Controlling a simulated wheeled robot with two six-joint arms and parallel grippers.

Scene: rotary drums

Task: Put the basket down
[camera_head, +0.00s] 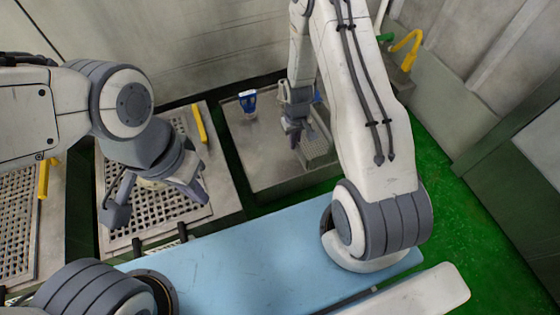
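A small light-grey basket-like piece with a perforated side (315,148) is at the metal top of the middle unit, just below my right gripper. My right gripper (298,128) points down at it. Its fingertips are small and partly hidden, so I cannot tell whether they grip it. I also cannot tell whether the piece rests on the metal or hangs just above it. My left gripper (155,197) is above a perforated grate on the left, with its fingers spread wide and nothing visible between them.
The metal top (260,150) has free room left of the basket. A blue-and-white item (248,101) stands at its back. The perforated grate (150,215) has a yellow handle (199,123). A yellow bent pipe (408,45) is at the back right. Green floor (450,215) lies right.

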